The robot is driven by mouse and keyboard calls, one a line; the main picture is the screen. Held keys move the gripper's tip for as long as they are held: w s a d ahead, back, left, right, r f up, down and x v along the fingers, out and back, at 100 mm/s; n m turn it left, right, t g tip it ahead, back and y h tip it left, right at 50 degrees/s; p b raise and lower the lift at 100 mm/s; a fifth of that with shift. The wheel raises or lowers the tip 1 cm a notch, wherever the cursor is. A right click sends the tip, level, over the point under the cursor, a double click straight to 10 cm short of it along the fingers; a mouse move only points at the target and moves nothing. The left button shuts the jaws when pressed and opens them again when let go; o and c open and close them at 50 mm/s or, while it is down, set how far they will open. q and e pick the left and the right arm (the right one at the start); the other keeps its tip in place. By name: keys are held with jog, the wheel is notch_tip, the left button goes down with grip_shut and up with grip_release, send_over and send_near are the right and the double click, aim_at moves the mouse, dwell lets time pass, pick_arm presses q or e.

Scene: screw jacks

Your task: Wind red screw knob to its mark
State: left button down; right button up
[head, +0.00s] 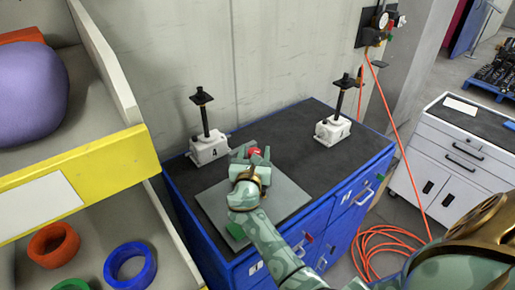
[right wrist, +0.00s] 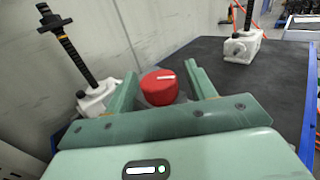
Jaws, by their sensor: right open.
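The red screw knob (right wrist: 159,88) has a white line on its top. It sits between the two open fingers of my right gripper (right wrist: 158,85) in the right wrist view, with a gap on each side. In the head view the red knob (head: 254,153) shows just beyond the right gripper (head: 252,157). A white screw jack (head: 208,146) with a black upright screw stands behind and left of the knob. A second white jack (head: 332,129) stands farther right. The knob's mark cannot be made out. My left gripper is not in view.
The jacks stand on a blue cabinet with a dark top (head: 290,135). Yellow-fronted shelves (head: 85,175) are close on the left. An orange hose (head: 385,120) hangs at the right.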

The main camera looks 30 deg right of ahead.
jog(key=shift+a, duration=0.1)
jog(key=shift+s+r, duration=0.1)
jog(key=c, duration=1)
